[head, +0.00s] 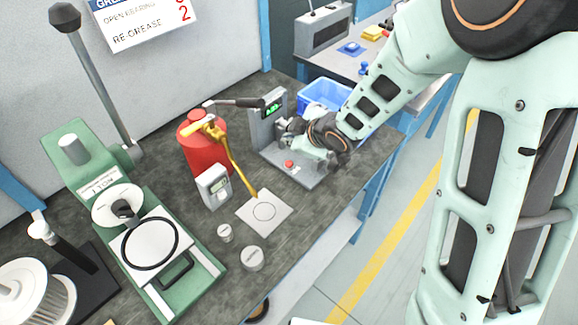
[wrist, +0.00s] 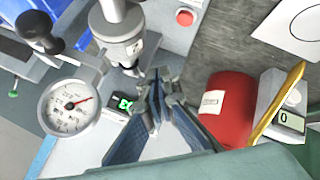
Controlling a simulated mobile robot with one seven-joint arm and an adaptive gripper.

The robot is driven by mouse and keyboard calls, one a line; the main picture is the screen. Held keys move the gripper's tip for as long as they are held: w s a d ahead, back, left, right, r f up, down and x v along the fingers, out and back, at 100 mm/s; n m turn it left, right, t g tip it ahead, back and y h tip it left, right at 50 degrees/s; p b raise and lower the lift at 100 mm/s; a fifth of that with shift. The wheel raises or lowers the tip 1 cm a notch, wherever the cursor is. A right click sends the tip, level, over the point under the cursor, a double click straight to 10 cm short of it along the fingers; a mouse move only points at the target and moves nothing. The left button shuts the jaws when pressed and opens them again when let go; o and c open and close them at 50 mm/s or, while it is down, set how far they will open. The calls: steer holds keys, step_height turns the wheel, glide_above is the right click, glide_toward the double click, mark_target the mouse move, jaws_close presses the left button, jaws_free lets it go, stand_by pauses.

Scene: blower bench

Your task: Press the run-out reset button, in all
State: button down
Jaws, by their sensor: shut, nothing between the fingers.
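In the wrist view the red button (wrist: 185,18) is at the top, apart from my fingers.
A red can (head: 203,150) and a small grey meter (head: 214,187) stand left of the station. A white card (head: 264,212) and two small pale cylinders lie in front. A green press (head: 95,180) is further left. A blue crate (head: 325,96) is behind.

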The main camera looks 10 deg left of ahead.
mark_target(290, 165)
steer(key=shift+f+b, duration=2.55)
steer(key=shift+f, duration=0.65)
steer(key=shift+f, duration=0.1)
steer(key=shift+f+b, duration=0.3)
steer(key=shift+b, duration=0.1)
steer(key=shift+f+b, duration=0.4)
steer(key=shift+r+p, duration=0.7)
steer(key=shift+r, duration=0.1)
step_height(290, 165, up, 5)
steer(key=p, duration=0.4)
steer(key=shift+r+p, duration=0.1)
steer(key=shift+p, duration=0.3)
